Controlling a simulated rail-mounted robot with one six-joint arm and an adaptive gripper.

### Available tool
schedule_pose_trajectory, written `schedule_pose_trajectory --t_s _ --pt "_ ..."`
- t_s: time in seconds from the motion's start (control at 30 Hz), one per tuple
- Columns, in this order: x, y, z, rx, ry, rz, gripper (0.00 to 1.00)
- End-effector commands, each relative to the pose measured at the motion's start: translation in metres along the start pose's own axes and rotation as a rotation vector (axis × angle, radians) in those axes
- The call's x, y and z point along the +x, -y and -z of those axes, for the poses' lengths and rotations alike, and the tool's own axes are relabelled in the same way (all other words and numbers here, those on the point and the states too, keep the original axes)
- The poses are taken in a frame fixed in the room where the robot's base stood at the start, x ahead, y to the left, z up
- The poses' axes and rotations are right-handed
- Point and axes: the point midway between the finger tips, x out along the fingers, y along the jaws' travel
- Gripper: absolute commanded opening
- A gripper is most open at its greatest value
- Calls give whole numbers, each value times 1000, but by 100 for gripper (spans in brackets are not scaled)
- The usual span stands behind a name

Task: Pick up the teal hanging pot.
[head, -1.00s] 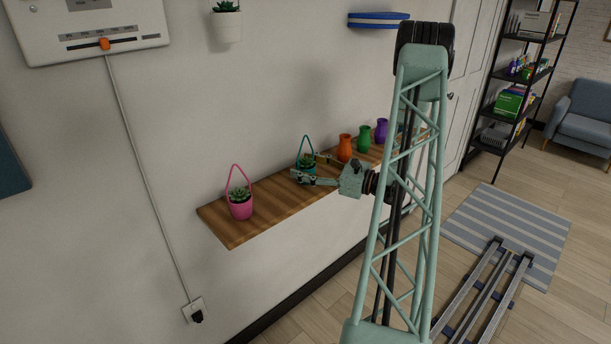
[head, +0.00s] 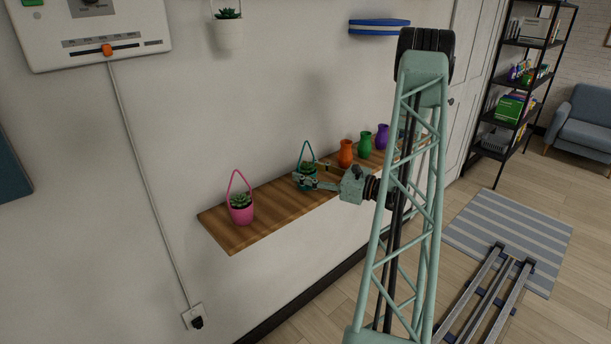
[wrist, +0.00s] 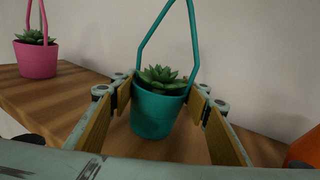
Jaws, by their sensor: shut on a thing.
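The teal hanging pot (wrist: 156,114) holds a green succulent and has a tall teal loop handle. It stands upright on the wooden shelf in the wrist view. It also shows in the head view (head: 307,182), partly hidden by my gripper. My gripper (wrist: 161,98) has its two yellow-padded fingers on either side of the pot's body, below the rim, shut on it. In the head view my gripper (head: 311,179) reaches the pot from the right. The pot's base appears to rest on the shelf.
A pink hanging pot (head: 241,212) stands left on the wooden shelf (head: 265,222). Orange (head: 346,152), green (head: 365,145) and purple (head: 382,136) vases stand to the right. A white pot (head: 229,34) hangs on the wall above. The shelf between the pink and teal pots is clear.

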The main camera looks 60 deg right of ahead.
Motion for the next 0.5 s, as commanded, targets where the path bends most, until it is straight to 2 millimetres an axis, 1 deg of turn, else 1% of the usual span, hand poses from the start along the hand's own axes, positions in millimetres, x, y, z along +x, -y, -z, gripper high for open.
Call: schedule_pose_trajectory --t_s 0.27,0.5 --pt "0 1 -11 -1 1 0 27" --pt "0 3 -31 -3 1 0 27"
